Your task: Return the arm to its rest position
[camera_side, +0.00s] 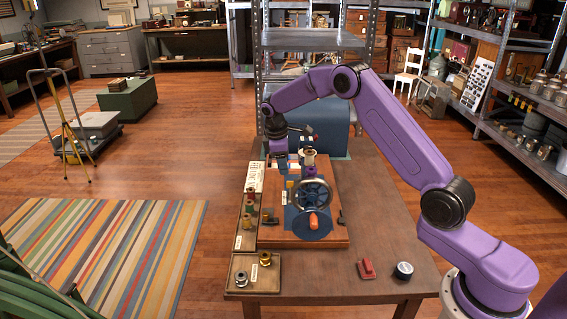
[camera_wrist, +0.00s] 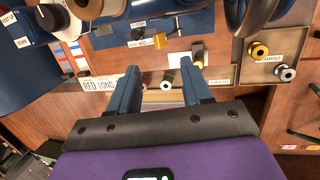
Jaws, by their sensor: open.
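My purple arm arches over the wooden table (camera_side: 375,215) in the side view. My gripper (camera_side: 283,162) is low beside the back left of the hand-wheel machine (camera_side: 312,195), partly hard to make out there. In the wrist view my gripper (camera_wrist: 163,72) shows two blue fingers spread apart, with nothing held between them. Small spools (camera_wrist: 166,80) show beyond the fingertips, apart from them as far as I can tell. A card reading "RED LONG" (camera_wrist: 100,85) lies beyond the left finger.
A long tray (camera_side: 238,240) with several spools runs along the table's left edge. A front tray (camera_side: 262,285) holds a silver and a gold bobbin. A red block (camera_side: 367,269) and a round dark tin (camera_side: 403,271) sit front right. A blue case (camera_side: 335,125) stands behind.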

